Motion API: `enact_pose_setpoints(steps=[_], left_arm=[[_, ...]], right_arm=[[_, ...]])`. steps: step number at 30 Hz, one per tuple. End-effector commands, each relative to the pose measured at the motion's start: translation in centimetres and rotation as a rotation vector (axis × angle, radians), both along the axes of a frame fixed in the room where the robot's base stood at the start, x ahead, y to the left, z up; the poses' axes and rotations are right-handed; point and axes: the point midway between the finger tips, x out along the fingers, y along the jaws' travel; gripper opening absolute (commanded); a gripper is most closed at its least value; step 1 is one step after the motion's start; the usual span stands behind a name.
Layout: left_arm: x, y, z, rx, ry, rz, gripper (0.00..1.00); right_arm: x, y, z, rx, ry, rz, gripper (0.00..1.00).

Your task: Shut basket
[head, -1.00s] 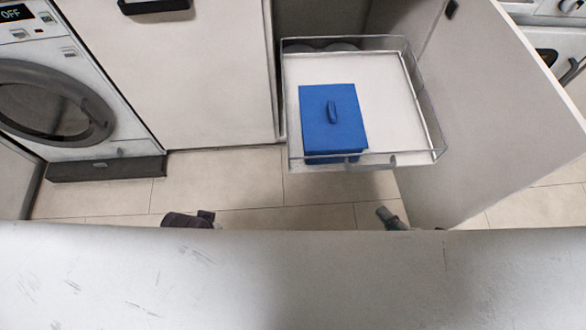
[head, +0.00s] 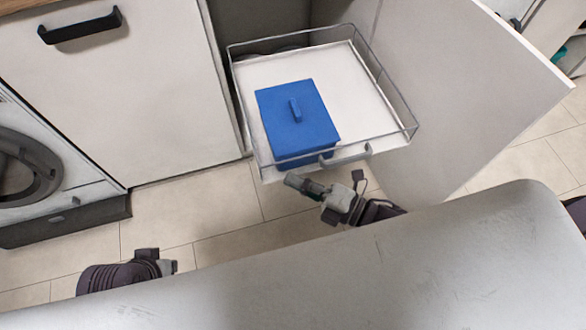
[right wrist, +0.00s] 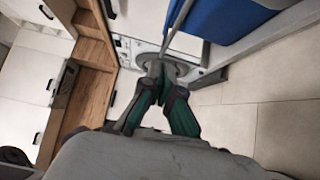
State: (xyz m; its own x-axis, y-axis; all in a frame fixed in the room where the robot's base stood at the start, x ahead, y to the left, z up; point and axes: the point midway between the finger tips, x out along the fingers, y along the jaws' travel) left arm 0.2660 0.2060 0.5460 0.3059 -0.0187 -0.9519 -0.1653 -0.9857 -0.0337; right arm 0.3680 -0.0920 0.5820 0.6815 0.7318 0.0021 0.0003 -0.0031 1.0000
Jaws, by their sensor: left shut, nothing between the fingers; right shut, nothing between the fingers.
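The pull-out basket (head: 385,105) is a white tray with a thin wire rail, drawn out of the open cabinet. A grey handle (head: 345,157) is on its front edge. A blue lidded box (head: 300,120) sits in the basket; part of it also shows in the right wrist view (right wrist: 232,15). My right gripper (head: 293,181) is shut and empty, just in front of the basket's front edge, left of the handle. In the right wrist view its fingers (right wrist: 158,72) are together. My left gripper (head: 172,267) is shut and low at the left, well away from the basket.
The cabinet door (head: 470,85) stands open at the right of the basket. A closed cabinet front with a black handle (head: 80,27) and a washing machine (head: 50,190) are at the left. The tiled floor (head: 200,205) in front is clear.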

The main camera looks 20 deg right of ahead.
Motion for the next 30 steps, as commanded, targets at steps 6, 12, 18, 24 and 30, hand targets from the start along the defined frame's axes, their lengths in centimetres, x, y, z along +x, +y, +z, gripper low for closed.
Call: enact_pose_setpoints(steps=[6,12,18,24,30], left_arm=[[0.0,0.0,-0.6,0.0,0.0,0.0,0.0],[0.0,0.0,-0.6,0.0,0.0,0.0,0.0],[0.0,0.0,-0.6,0.0,-0.001,0.0,0.0],[0.0,0.0,-0.7,0.0,-0.001,0.0,0.0],[0.0,0.0,-1.0,0.0,0.0,0.0,0.0]], right_arm=[[2.6,-0.1,-0.1,-0.004,-0.002,-0.001,0.0],[3.1,-0.1,-0.1,-0.004,0.0,-0.001,0.0],[3.1,-0.1,-0.1,-0.004,0.001,-0.001,0.0],[3.5,-0.1,-0.1,-0.004,-0.002,-0.001,0.0],[6.0,-0.1,0.0,-0.004,-0.006,-0.002,0.0]])
